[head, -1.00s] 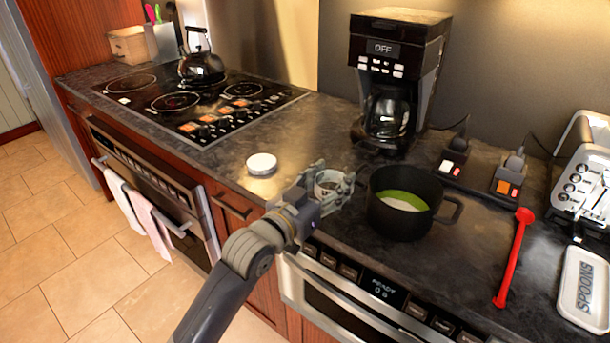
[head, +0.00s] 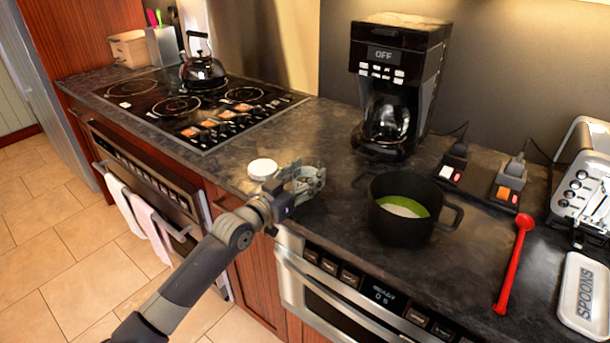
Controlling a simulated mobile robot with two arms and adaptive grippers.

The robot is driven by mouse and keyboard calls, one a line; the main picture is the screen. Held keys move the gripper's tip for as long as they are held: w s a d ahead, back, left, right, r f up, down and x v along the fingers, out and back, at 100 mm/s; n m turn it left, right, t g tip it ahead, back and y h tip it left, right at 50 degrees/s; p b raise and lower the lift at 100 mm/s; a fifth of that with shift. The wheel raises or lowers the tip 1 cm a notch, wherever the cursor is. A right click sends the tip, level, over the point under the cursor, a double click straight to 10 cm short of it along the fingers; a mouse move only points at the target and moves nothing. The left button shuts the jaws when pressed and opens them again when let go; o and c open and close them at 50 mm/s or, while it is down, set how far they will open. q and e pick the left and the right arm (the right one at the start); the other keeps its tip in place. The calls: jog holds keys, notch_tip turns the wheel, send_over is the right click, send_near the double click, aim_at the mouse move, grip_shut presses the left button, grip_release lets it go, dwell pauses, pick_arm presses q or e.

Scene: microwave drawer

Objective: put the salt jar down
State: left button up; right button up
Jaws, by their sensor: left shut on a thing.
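My left gripper (head: 306,180) is shut on the salt jar (head: 299,184), which is small and mostly hidden by the fingers. It is over the counter's front part, left of the pot. I cannot tell whether the jar touches the counter. A round white lid (head: 262,168) lies on the counter just left of the gripper. My right gripper is not in view.
A black pot (head: 402,226) with green and white contents stands right of the gripper. Behind are a coffee maker (head: 392,85) and a dark counter (head: 330,133) with free room. A red spoon (head: 514,262), a spoon rest (head: 584,295) and a toaster (head: 583,180) are at right.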

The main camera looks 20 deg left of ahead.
pick_arm(q)
jog(key=o, duration=1.1)
jog(key=shift+c, duration=0.2)
jog(key=shift+s, duration=0.2)
jog(key=v, duration=1.1)
jog(key=shift+s+b, duration=0.35)
jog(key=shift+b, duration=0.1)
jog(key=shift+a+r, duration=0.1)
